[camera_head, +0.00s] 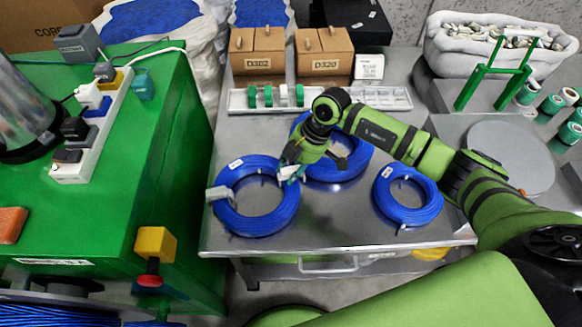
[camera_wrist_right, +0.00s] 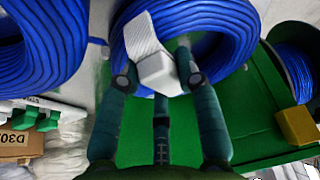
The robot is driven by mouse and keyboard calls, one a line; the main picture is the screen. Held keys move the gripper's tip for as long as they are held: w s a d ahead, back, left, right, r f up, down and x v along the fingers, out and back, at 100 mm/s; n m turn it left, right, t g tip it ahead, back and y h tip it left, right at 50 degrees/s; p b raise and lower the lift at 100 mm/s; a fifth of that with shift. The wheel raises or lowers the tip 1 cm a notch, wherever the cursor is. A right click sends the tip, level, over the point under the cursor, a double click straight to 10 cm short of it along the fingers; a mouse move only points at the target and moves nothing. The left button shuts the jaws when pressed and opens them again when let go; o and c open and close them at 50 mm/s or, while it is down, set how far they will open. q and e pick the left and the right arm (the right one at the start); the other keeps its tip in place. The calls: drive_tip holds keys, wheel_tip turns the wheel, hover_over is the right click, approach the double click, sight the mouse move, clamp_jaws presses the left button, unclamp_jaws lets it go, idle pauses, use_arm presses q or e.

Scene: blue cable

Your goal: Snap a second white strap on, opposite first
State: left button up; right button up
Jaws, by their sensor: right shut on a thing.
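The left blue cable coil (camera_head: 284,212) lies flat on the metal table. A first white strap (camera_head: 218,193) sits across its left side. My right gripper (camera_head: 292,171) is over the coil's upper right side, opposite that strap. It is shut on a second white strap (camera_wrist_right: 160,71), which shows between the fingers in the wrist view against the blue coil (camera_wrist_right: 205,25). Whether this strap touches or surrounds the cable I cannot tell. My left gripper is not in view.
Two more blue coils lie on the table, one behind my gripper (camera_head: 345,168) and one at right (camera_head: 407,216). A white tray (camera_head: 237,100) with green and white pieces stands behind, before cardboard boxes (camera_head: 323,60). A green bench (camera_head: 160,190) borders the left.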

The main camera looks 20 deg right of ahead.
sight(282, 169)
drive_tip(key=shift+f, duration=0.4)
idle(1.0)
drive_tip(key=o, duration=0.5)
drive_tip(key=o, duration=0.5)
drive_tip(key=shift+r, duration=0.15)
wheel_tip(282, 169, up, 7)
drive_tip(key=p, duration=0.7)
